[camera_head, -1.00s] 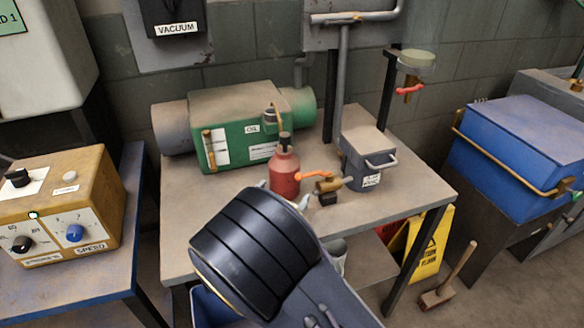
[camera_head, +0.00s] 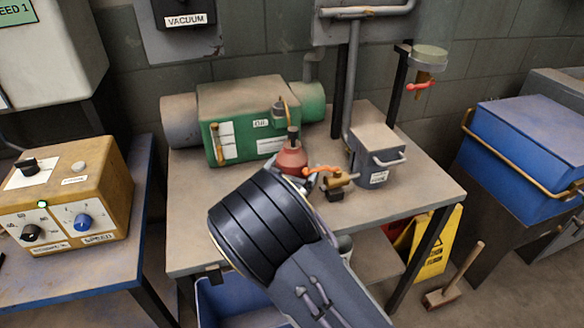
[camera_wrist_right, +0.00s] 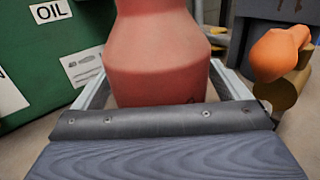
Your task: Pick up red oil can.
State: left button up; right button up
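The red oil can (camera_head: 291,161) stands upright on the workbench, in front of the green machine. Its lower part is hidden behind my right wrist in the head view. In the right wrist view the can's red body (camera_wrist_right: 160,65) fills the middle, and its top is cut off. My right gripper (camera_wrist_right: 160,75) has one finger on each side of the can and looks open around it. Whether either finger touches the can is not clear. My left gripper is not in view.
A green machine (camera_head: 240,100) labelled OIL stands behind the can. A brass valve with an orange lever (camera_head: 322,170) is close on the can's right, then a grey box (camera_head: 375,160). The bench's (camera_head: 210,235) front left is clear.

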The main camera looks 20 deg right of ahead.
jog(key=c, duration=1.9)
grip_shut()
jog(key=shift+r, duration=0.2)
